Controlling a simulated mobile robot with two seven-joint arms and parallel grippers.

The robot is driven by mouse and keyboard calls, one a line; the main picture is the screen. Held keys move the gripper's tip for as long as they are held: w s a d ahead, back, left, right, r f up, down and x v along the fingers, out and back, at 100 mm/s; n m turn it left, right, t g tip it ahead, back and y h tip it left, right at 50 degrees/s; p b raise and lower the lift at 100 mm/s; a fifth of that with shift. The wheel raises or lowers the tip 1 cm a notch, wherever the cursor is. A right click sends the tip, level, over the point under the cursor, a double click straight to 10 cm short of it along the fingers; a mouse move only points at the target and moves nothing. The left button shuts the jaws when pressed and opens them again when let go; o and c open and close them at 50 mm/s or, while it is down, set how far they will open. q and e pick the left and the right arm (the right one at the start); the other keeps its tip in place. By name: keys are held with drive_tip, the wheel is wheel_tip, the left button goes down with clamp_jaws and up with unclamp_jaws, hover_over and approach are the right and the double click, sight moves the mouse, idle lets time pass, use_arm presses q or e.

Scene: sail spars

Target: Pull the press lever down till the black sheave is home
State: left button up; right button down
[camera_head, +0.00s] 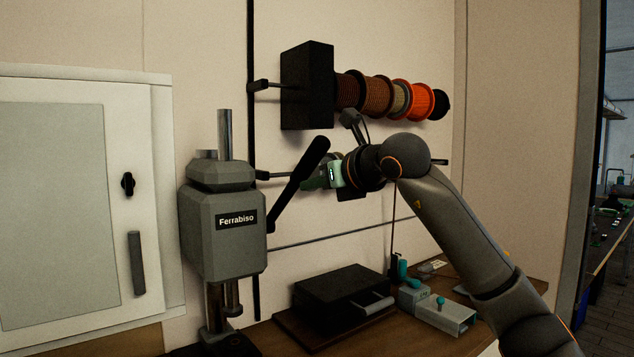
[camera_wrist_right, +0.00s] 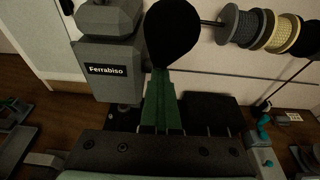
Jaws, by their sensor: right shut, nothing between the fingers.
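The grey Ferrabiso press (camera_head: 222,232) stands at the centre left in the head view; it also shows at the upper left of the right wrist view (camera_wrist_right: 108,55). Its black lever (camera_head: 300,176) slants up to the right from the press side, with its thick end raised. In the right wrist view the lever's rounded black end (camera_wrist_right: 172,32) is just beyond the fingertips. My right gripper (camera_head: 312,184) is shut and empty, close to the right of the lever; its green fingers (camera_wrist_right: 160,90) point at it. I cannot tell whether they touch. I cannot make out the black sheave. My left gripper is out of view.
A white cabinet (camera_head: 150,200) stands left of the press. Line spools (camera_head: 376,95) hang on the wall above my right gripper. A black box (camera_head: 340,296) and a grey and teal device (camera_head: 440,314) sit on the wooden bench below.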

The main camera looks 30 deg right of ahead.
drive_tip(key=shift+r, duration=0.1)
drive_tip(key=shift+w+r+p, duration=0.55)
drive_tip(key=shift+r+p, duration=0.3)
drive_tip(key=shift+p, duration=0.25)
drive_tip(key=shift+w, duration=0.15)
drive_tip(key=shift+f, duration=0.15)
drive_tip(key=c, duration=0.8)
unclamp_jaws()
drive_tip(key=shift+f, duration=0.1)
drive_tip(key=shift+o, duration=0.2)
drive_tip(key=a+b+v, duration=0.1)
drive_tip(key=b+v, duration=0.2)
drive_tip(key=v, duration=0.9)
drive_tip(key=shift+s+d, duration=0.2)
drive_tip(key=shift+d, duration=0.2)
